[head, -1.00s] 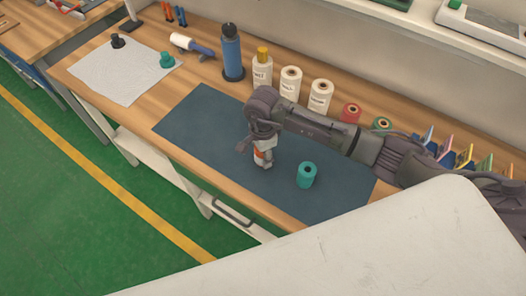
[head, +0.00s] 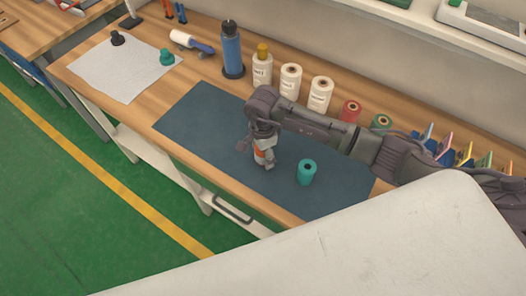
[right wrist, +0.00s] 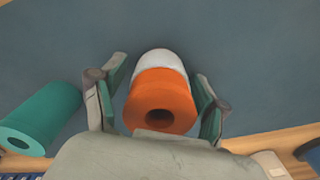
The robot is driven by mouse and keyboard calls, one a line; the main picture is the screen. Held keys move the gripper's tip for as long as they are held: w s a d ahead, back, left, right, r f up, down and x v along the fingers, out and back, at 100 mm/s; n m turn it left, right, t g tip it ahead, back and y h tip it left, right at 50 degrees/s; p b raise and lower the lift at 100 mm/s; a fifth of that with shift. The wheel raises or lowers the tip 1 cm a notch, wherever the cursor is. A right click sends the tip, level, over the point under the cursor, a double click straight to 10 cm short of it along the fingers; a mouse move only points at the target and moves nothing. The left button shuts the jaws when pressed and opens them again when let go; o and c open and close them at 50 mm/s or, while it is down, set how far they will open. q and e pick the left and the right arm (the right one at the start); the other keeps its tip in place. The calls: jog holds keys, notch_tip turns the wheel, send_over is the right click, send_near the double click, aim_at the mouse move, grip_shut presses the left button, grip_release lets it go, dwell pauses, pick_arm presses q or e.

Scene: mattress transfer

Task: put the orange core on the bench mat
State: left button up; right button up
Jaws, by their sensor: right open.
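The orange core (right wrist: 162,100) stands on the dark blue bench mat (head: 195,115), with a hole in its near end and a white part beyond the orange in the right wrist view. In the head view the core (head: 259,156) is mostly hidden by my right gripper (head: 257,157). The right gripper is open, low over the mat, with one finger on each side of the core. In the right wrist view, gaps show between the core and the fingers of the gripper (right wrist: 160,92). My left gripper is not in view.
A teal core (head: 306,173) stands on the mat close to the right gripper. White spools (head: 290,83), a blue bottle (head: 232,52) and red (head: 350,111) and green (head: 381,122) spools line the back. A pale cloth (head: 115,75) lies left. The mat's left half is clear.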

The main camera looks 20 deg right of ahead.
notch_tip(320, 180, up, 12)
jog(key=b, duration=0.4)
dwell(0.4)
